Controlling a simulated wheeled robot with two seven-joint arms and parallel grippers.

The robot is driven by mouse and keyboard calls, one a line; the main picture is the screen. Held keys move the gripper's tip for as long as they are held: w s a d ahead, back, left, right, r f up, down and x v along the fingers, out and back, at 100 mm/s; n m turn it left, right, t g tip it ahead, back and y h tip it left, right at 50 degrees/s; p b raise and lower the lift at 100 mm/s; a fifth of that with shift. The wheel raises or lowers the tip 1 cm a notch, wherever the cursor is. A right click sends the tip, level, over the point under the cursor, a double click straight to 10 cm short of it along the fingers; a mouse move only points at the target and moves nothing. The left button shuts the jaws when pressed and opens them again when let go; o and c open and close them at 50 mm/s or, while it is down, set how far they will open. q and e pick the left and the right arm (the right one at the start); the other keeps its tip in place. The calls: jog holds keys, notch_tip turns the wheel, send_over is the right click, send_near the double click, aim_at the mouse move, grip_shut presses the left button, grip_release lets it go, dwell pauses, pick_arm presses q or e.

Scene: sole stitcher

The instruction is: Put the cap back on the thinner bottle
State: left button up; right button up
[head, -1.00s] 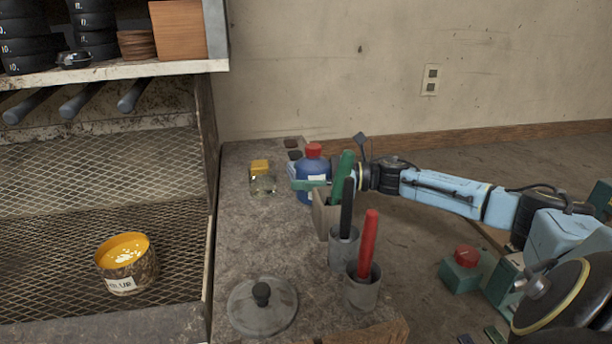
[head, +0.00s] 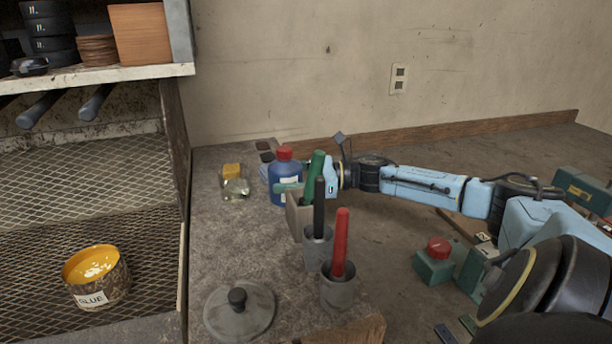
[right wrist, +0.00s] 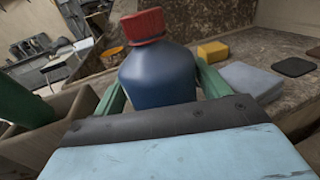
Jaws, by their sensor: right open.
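A blue bottle (head: 280,188) with a pale label stands upright at the back of the bench. A red cap (head: 285,153) sits on its top. In the right wrist view the bottle (right wrist: 158,75) fills the middle, with the red cap (right wrist: 142,25) on its neck; I cannot tell whether it is fully tightened. My right gripper (head: 288,187) is open, its green fingers on either side of the bottle's body (right wrist: 160,92). The gripper and label partly hide the bottle in the head view. My left gripper is out of view.
A clear jar (head: 236,189) and yellow block (head: 232,170) stand left of the bottle. A holder with a green-handled tool (head: 314,178), cups with black (head: 319,205) and red handles (head: 340,242), and a grey lid (head: 238,312) are in front. A glue pot (head: 97,277) sits on the mesh shelf.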

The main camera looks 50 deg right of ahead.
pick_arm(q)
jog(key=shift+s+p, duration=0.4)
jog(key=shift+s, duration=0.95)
pick_arm(e)
jog(key=shift+v, duration=2.75)
